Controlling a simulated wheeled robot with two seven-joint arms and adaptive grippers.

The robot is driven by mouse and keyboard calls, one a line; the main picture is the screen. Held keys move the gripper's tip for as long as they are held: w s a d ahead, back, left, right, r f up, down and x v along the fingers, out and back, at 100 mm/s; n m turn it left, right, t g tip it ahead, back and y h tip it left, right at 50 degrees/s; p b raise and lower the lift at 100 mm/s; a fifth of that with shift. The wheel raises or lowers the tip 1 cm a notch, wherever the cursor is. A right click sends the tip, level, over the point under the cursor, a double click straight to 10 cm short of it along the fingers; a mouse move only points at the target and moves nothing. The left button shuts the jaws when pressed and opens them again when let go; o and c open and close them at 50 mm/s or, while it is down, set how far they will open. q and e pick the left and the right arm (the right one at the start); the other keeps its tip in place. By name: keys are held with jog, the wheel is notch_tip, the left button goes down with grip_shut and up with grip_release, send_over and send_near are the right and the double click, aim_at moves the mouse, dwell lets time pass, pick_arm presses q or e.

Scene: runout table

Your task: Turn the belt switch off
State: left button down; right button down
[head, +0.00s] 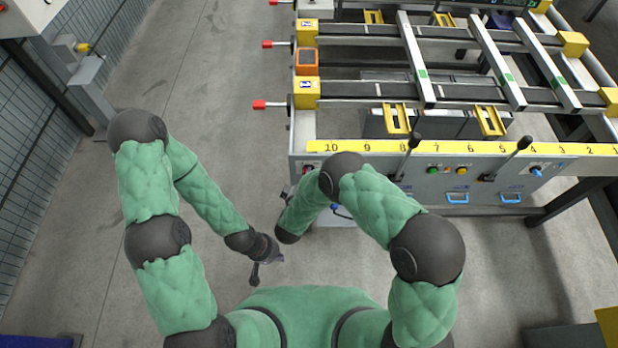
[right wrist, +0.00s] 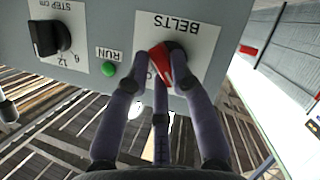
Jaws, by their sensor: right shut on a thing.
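The belt switch (right wrist: 160,62) is a red-handled knob on a white plate marked BELTS, upside down in the right wrist view. My right gripper (right wrist: 163,80) has its fingers closed around the red handle. The fingers cover part of the handle and of the plate's lettering, so the switch's setting cannot be read. In the head view my right gripper is hidden behind my own right arm at the panel's left end. My left gripper (head: 267,266) hangs over the bare floor left of the table, empty, with its fingers apart.
Beside the switch are a green RUN button (right wrist: 109,69) and a black STEP knob (right wrist: 48,38). The runout table's front panel (head: 430,182) carries black levers, buttons and blue handles. Red-tipped levers (head: 262,104) stick out from its left side. Floor to the left is clear.

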jog(key=shift+n+h, duration=0.3)
jog(key=shift+n, duration=0.2)
jog(key=c, duration=1.1)
grip_release()
jog(key=shift+o, duration=0.2)
jog(key=shift+r, duration=0.1)
notch_tip(320, 180, up, 10)
